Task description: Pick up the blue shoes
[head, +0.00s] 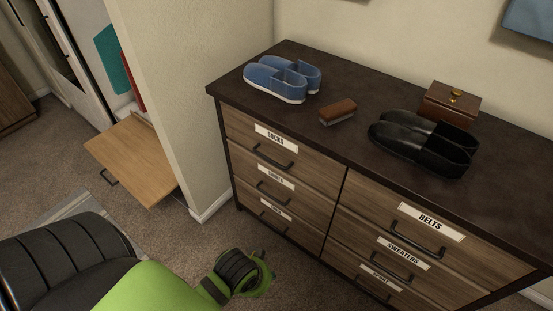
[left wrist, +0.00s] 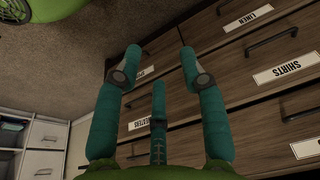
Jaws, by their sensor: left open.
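The blue shoes (head: 283,78) are a pair of slip-ons with pale soles. They stand side by side on the dark dresser top (head: 345,150), near its left end. My left gripper (head: 264,262) is low in front of the dresser, well below the top and apart from the shoes. In the left wrist view its teal fingers (left wrist: 158,62) are spread open with nothing between them, facing the drawer fronts. The shoes are not in the left wrist view. My right gripper is not in view.
A brown brush (head: 338,112), black shoes (head: 422,143) and a wooden box (head: 450,103) stand to the right of the blue shoes. Labelled drawers with dark handles (head: 272,158) face me. A wall corner (head: 205,110) rises left of the dresser. A wooden panel (head: 133,160) juts out farther left.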

